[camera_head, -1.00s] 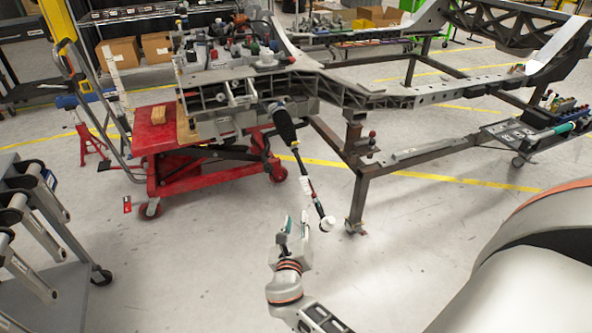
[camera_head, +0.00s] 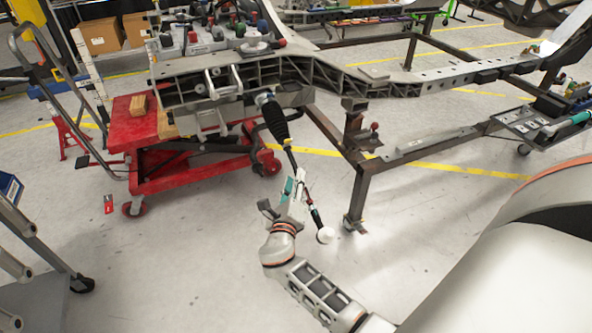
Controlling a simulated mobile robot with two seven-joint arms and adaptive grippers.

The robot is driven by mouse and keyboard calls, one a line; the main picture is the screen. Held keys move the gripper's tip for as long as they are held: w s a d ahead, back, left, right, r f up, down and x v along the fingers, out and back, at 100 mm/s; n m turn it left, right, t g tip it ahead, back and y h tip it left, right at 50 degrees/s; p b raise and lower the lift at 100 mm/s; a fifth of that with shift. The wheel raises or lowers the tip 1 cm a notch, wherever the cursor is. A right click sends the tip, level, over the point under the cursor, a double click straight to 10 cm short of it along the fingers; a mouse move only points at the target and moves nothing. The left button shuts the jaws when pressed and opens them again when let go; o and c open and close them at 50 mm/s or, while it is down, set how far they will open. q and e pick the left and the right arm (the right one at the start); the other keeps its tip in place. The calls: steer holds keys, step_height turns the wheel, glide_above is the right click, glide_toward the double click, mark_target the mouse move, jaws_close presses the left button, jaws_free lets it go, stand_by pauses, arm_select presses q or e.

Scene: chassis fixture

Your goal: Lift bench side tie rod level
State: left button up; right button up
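The tie rod (camera_head: 275,120) has a black bellows boot at its upper end, by the chassis (camera_head: 340,82). It hangs at a slant down to the right, through a thin dark shaft, to a white rounded end (camera_head: 325,235) above the floor. My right gripper (camera_head: 278,194) is open at the lower half of the rod. Its finger with teal on it is right beside the shaft and overlaps it in the picture. The other finger is apart to the left. I cannot tell whether the fingers touch the rod. My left gripper is out of view.
A red lift cart (camera_head: 130,125) stands under the chassis at left. A brown steel stand leg (camera_head: 358,195) is right of the rod. A grey cart (camera_head: 40,255) is at lower left. Floor is clear between the grey cart and my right arm.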

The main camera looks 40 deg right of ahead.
mark_target(297, 168)
steer(key=x, duration=0.3)
steer(key=shift+w+d+f, duration=0.15)
steer(key=shift+w+d, duration=0.05)
steer(key=shift+d, duration=0.05)
steer(key=shift+w+d+b, duration=0.3)
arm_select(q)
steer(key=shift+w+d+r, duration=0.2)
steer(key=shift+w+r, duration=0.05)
